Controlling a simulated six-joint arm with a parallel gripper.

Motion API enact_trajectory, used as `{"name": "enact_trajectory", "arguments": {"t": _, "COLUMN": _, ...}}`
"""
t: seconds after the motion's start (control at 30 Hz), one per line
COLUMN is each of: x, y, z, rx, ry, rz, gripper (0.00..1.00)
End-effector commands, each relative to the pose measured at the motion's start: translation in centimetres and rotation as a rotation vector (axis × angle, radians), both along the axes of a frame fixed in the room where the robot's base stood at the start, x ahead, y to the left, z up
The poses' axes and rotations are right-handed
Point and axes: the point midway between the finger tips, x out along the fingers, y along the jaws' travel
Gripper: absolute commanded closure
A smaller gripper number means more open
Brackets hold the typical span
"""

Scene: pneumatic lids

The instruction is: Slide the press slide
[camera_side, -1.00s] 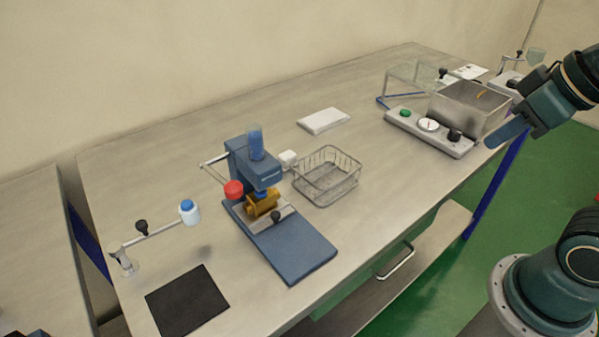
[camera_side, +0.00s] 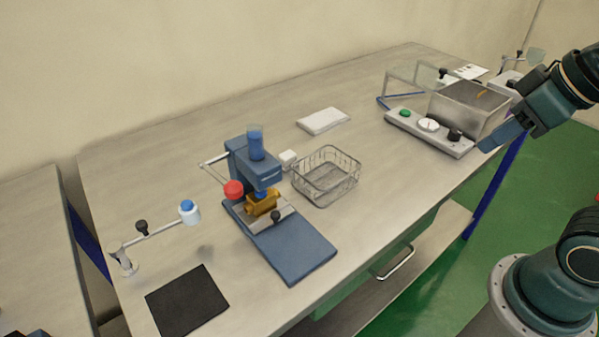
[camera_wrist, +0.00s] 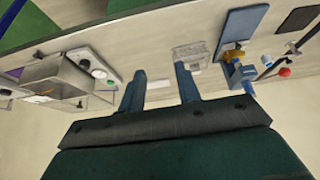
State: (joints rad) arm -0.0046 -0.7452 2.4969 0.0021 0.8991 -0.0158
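The blue press (camera_side: 253,172) stands on the table left of centre. It has a red ball on its lever (camera_side: 233,189) and a long blue base plate (camera_side: 296,248). The press slide (camera_side: 275,225), a grey plate with a black knob, sits on the base under the press head and carries a brass-coloured block (camera_side: 262,204). The press also shows at upper right in the wrist view (camera_wrist: 240,72). My gripper (camera_wrist: 184,68) shows two blue fingers apart with nothing between them. In the side view it is at the far right, well away from the press.
A wire basket (camera_side: 327,190) stands right of the press. A metal box (camera_side: 466,112) and a control panel with knobs (camera_side: 428,132) are at the right end. A jointed arm with a white-and-blue tip (camera_side: 155,230) and a black mat (camera_side: 187,300) lie left. The table's front middle is clear.

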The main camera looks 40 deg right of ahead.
Motion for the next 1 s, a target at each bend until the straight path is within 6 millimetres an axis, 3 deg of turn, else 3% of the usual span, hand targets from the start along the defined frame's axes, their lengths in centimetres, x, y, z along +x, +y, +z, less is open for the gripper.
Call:
{"name": "enact_trajectory", "arguments": {"t": 0.27, "x": 1.7, "y": 0.7, "z": 0.5, "rx": -0.092, "ry": 0.014, "rz": 0.199, "gripper": 0.61}}
{"name": "enact_trajectory", "arguments": {"t": 0.67, "x": 6.6, "y": 3.8, "z": 1.1, "rx": -0.363, "ry": 0.035, "rz": 0.784, "gripper": 0.61}}
{"name": "enact_trajectory", "arguments": {"t": 1.0, "x": 10.6, "y": 7.8, "z": 0.7, "rx": -0.604, "ry": 0.04, "rz": 1.303, "gripper": 0.61}}
